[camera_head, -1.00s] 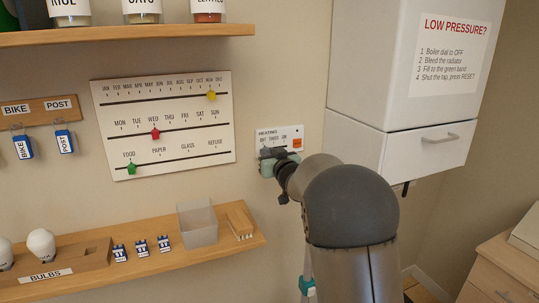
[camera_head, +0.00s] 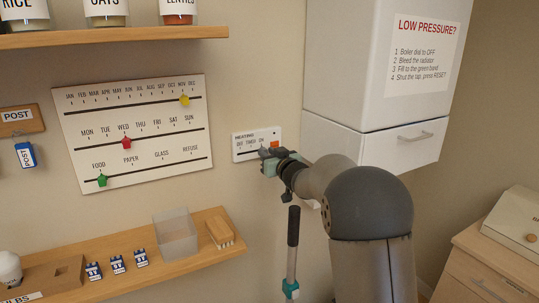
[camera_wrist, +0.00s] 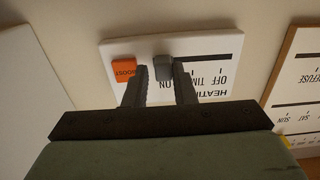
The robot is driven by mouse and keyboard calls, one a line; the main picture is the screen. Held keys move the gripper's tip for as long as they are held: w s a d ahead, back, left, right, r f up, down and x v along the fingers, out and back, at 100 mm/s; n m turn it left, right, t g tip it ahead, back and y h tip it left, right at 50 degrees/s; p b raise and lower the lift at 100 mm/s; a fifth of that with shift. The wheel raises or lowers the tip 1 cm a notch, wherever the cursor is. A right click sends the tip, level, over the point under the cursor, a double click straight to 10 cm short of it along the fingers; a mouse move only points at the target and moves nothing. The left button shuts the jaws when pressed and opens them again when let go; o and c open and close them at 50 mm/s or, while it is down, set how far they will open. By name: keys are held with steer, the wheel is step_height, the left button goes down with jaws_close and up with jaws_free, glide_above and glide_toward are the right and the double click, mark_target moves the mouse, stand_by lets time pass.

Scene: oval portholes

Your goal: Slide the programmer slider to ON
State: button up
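The heating programmer (camera_head: 238,155) is a white wall panel with OFF, TIMED and ON marks and an orange button. It shows upside down in the wrist view (camera_wrist: 205,48). Its grey slider knob (camera_wrist: 163,67) stands over the ON mark, beside the orange BOOST button (camera_wrist: 124,71). My gripper (camera_wrist: 161,72) is at the panel with its two fingers apart, one on each side of the knob. The right finger looks close against the knob; a narrow gap shows at the left finger. In the head view my gripper (camera_head: 270,158) covers the panel's lower right.
A white cabinet (camera_head: 345,60) with a drawer front is right of the panel. A planner board (camera_head: 135,110) hangs to the left. Below is a shelf (camera_head: 190,255) with a clear bin (camera_head: 175,235) and a brush (camera_head: 220,232). A dark-handled lever (camera_head: 293,228) stands under my arm.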

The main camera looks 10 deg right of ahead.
steer(key=shift+o, duration=0.9)
steer(key=shift+d, duration=0.2)
steer(key=shift+a, duration=0.1)
steer(key=b+v, duration=0.4)
steer(key=v, duration=1.3)
steer(key=shift+s, duration=0.15)
